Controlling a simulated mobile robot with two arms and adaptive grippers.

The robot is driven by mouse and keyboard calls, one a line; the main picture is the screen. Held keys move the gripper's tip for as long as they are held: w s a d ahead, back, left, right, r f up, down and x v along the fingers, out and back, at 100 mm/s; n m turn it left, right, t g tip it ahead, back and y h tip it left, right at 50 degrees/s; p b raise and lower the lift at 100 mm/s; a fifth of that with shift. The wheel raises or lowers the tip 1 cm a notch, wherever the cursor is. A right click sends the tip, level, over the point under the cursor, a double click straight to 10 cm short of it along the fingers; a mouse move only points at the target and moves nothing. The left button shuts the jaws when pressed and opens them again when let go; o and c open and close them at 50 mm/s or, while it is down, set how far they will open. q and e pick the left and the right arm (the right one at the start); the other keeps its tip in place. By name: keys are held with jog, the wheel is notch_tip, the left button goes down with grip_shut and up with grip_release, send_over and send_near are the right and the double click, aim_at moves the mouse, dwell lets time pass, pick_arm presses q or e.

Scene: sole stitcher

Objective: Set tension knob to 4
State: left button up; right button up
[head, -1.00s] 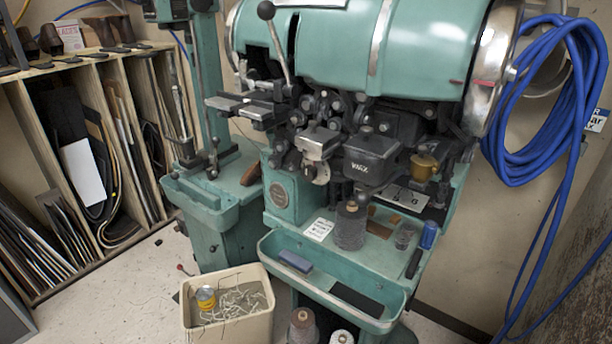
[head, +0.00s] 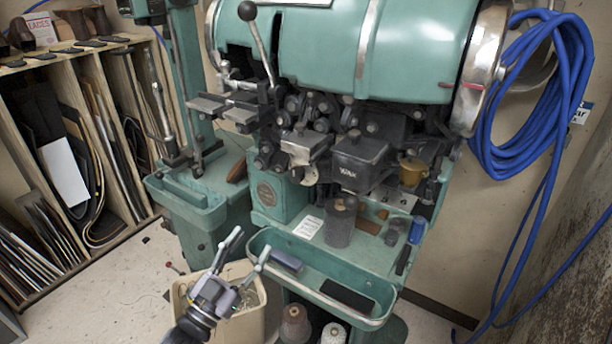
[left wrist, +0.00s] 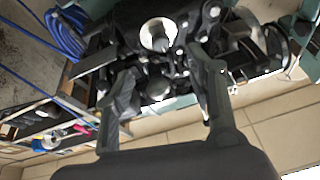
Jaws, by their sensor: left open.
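The teal sole stitcher (head: 385,50) fills the middle of the head view. I cannot make out the tension knob or its setting for certain. A small pale plate with dark marks (head: 398,199) sits right of the black WAX box (head: 362,160), below a brass cup (head: 412,171). My left gripper (head: 247,248) is open and empty, over the cream bin in the picture and left of the green front tray. In the left wrist view, its spread fingers (left wrist: 162,85) have dark machine parts and a round pale-rimmed part (left wrist: 158,36) beyond them. My right gripper is out of view.
The green tray (head: 268,262) holds a blue-grey block and a dark pad. A dark thread spool (head: 340,222) stands on the ledge. The cream bin (head: 247,325) is on the floor. A rack (head: 45,70) stands left; blue hose (head: 535,90) hangs right.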

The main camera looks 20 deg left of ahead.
pick_arm(q)
jog(key=r, duration=0.2)
jog(key=p, duration=0.4)
send_near(294, 178)
jog(key=shift+h, duration=0.3)
jog(key=x, duration=0.8)
jog(key=shift+w+a, duration=0.1)
jog(key=shift+w, duration=0.05)
jog(key=shift+w+r, duration=0.15)
jog(key=shift+w, duration=0.45)
jog(key=c, duration=1.1)
